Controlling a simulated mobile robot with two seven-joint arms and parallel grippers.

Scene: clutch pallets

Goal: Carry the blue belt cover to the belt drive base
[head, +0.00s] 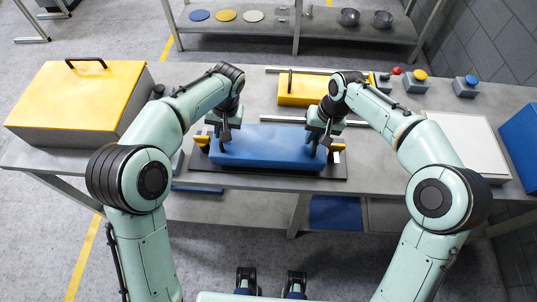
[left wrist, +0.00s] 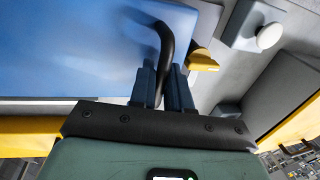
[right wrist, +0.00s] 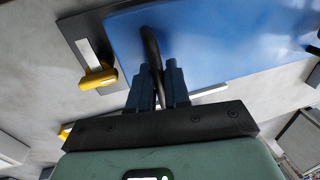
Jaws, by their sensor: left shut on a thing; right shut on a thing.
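The blue belt cover (head: 262,150) is a long blue box shape over the dark belt drive base (head: 285,179) on the grey workbench. Whether it rests on the base or hangs just above cannot be told. My left gripper (head: 224,143) is shut on a black handle at the cover's left end; the handle shows in the left wrist view (left wrist: 166,50). My right gripper (head: 323,146) is shut on the handle at the right end, seen in the right wrist view (right wrist: 152,50). Yellow clamps (head: 201,140) (right wrist: 98,78) stand beside the base's ends.
A grey box with a yellow lid (head: 85,95) stands at the bench's left. A yellow cover with a handle (head: 300,92) lies behind the blue one. Button boxes (head: 466,87) stand at the back right. A white-topped panel (head: 465,145) and a blue bin (head: 522,140) are at the right.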

